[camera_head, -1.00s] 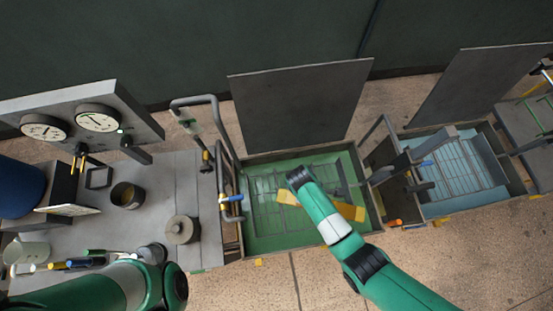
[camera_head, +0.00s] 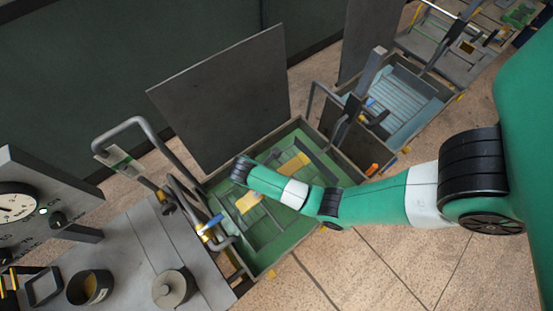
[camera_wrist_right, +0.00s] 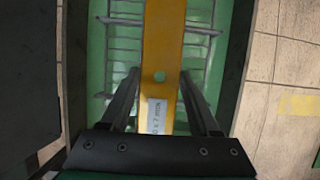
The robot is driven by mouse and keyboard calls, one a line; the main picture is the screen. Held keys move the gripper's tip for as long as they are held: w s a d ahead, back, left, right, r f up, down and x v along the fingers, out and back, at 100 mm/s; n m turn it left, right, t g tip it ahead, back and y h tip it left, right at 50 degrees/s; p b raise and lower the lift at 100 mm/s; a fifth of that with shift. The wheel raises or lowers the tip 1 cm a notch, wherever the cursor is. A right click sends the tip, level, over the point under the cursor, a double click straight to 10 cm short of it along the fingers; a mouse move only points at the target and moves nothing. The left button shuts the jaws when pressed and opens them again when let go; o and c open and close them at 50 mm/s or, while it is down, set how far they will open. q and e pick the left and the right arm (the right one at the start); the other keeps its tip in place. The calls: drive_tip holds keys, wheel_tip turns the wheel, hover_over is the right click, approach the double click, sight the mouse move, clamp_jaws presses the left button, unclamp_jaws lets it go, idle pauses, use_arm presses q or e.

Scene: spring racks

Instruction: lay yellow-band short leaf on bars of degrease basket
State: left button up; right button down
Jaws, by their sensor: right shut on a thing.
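The yellow leaf (camera_wrist_right: 162,50) lies between the fingers of my right gripper (camera_wrist_right: 160,78), which is shut on it. A hole and a pale printed label show on the leaf. In the head view, yellow parts of it (camera_head: 248,202) show on both sides of my right wrist, over the green tank; its middle is hidden. The degrease basket's thin bars (camera_wrist_right: 124,43) run below the leaf inside the green tank. I cannot tell whether the leaf touches the bars. My left gripper is out of view.
The green tank's rim (camera_head: 275,262) surrounds the basket, with a blue-handled pipe fitting (camera_head: 210,224) at its left. A dark upright panel (camera_head: 222,100) stands behind. A second, pale-blue tank (camera_head: 405,100) is at upper right. A grey bench (camera_head: 130,250) with pots is at left.

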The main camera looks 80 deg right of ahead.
drive_tip(key=shift+s+d+f, duration=0.3)
drive_tip(key=shift+d+f, duration=0.25)
drive_tip(key=shift+d, duration=0.15)
drive_tip(key=shift+s+d+r, duration=0.1)
drive_tip(key=shift+d, duration=0.05)
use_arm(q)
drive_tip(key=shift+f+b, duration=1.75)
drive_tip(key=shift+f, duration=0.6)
use_arm(e)
drive_tip(key=shift+f, duration=4.9)
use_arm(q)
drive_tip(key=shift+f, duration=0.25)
use_arm(e)
drive_tip(key=shift+f, duration=0.4)
use_arm(q)
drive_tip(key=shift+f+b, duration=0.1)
drive_tip(key=shift+b, duration=0.2)
use_arm(e)
drive_tip(key=shift+f, duration=0.15)
drive_tip(key=shift+c, duration=0.6)
unclamp_jaws()
